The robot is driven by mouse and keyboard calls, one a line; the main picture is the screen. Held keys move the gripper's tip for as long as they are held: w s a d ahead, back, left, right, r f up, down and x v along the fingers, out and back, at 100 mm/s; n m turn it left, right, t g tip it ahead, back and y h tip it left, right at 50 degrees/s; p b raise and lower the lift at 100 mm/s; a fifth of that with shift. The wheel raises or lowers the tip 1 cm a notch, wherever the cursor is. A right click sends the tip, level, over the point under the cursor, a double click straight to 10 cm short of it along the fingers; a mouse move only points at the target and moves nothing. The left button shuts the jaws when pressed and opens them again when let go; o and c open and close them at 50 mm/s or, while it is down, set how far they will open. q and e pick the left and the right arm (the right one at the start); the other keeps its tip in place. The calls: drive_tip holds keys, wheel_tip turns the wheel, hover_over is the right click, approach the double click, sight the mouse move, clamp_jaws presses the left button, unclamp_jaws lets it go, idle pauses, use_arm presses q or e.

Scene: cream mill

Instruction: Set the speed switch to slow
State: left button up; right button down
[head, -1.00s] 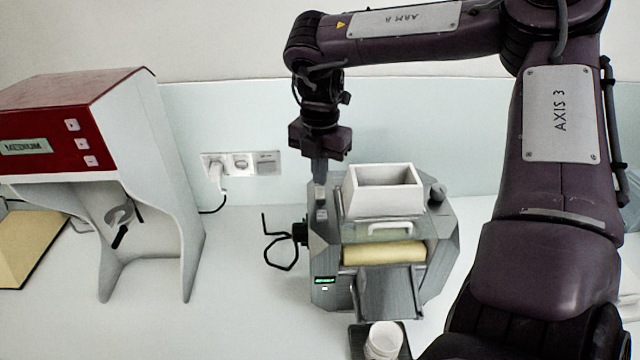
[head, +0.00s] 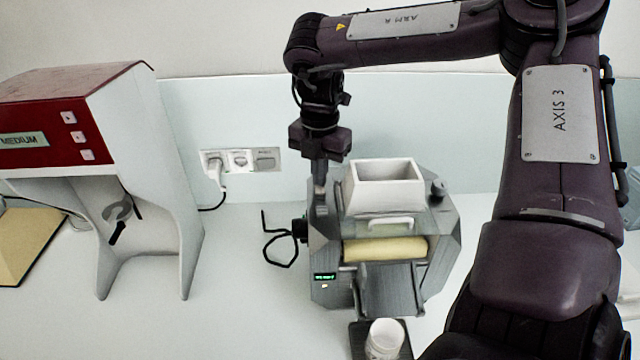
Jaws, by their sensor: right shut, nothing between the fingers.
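The grey mill (head: 440,235) stands on the white worktop, with a white hopper (head: 386,195) on top and a cream roller (head: 385,249) in front. A small green-lit display (head: 325,277) is low on its left front, its text too small to read, with a small orange light (head: 325,286) beneath. My right gripper (head: 319,190) points down, shut, its fingertips at the top of the mill's left side block. The speed switch cannot be made out clearly; the fingertips may cover it. I cannot tell whether they touch it. My left gripper is not in view.
A black crank handle (head: 280,248) sticks out left of the mill. A white jar (head: 385,338) stands in front on a dark plate. A red and white machine (head: 90,120) reading MEDIUM stands at left. A wall socket (head: 240,160) is behind.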

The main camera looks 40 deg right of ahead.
drive_tip(key=shift+s, duration=0.1)
drive_tip(key=shift+r+p, duration=2.6)
drive_tip(key=shift+r, duration=0.85)
drive_tip(key=shift+f, duration=0.1)
